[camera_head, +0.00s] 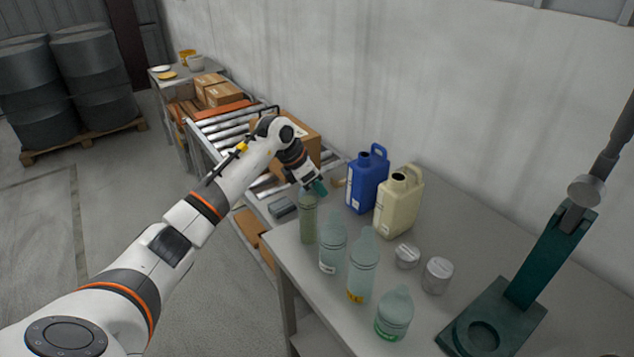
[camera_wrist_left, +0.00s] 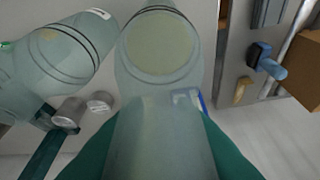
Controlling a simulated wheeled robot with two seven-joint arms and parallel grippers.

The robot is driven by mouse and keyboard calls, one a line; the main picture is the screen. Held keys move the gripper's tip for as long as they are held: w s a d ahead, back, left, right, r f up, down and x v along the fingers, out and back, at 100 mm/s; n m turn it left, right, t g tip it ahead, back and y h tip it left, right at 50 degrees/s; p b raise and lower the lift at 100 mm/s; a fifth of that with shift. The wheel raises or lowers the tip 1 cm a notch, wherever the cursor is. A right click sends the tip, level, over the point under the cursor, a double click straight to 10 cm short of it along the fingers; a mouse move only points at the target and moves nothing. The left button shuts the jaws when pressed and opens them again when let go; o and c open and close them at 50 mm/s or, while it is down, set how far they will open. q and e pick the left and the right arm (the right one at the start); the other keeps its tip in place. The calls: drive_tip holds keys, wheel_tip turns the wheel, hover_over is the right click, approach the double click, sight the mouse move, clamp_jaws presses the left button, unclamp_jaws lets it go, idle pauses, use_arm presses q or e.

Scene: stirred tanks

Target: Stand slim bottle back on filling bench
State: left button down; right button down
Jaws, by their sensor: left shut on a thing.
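The slim bottle (camera_head: 308,220), pale green and see-through, is upright near the left edge of the filling bench (camera_head: 446,214). My left gripper (camera_head: 316,188) is at its top and shut on it. In the left wrist view the slim bottle (camera_wrist_left: 160,125) runs between the green fingers (camera_wrist_left: 160,150), with its round base farther away. I cannot tell whether the base touches the bench. My right gripper is not in view.
Clear bottles (camera_head: 332,245) (camera_head: 363,265) and a squat one (camera_head: 394,314) stand close by. Blue (camera_head: 366,182) and cream (camera_head: 397,205) jugs, two lidded jars (camera_head: 437,275) and a green press (camera_head: 515,305) are also on the bench. A roller conveyor (camera_head: 225,130) lies behind.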

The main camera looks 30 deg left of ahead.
use_arm(q)
drive_tip(key=shift+f, duration=0.1)
drive_tip(key=shift+f, duration=0.15)
drive_tip(key=c, duration=1.2)
unclamp_jaws()
drive_tip(key=shift+s+a+r, duration=0.1)
drive_tip(key=shift+a+r, duration=0.1)
drive_tip(key=shift+r, duration=0.35)
drive_tip(key=b+v, duration=0.2)
drive_tip(key=v, duration=0.9)
drive_tip(key=shift+b, duration=0.4)
drive_tip(key=shift+r, duration=0.1)
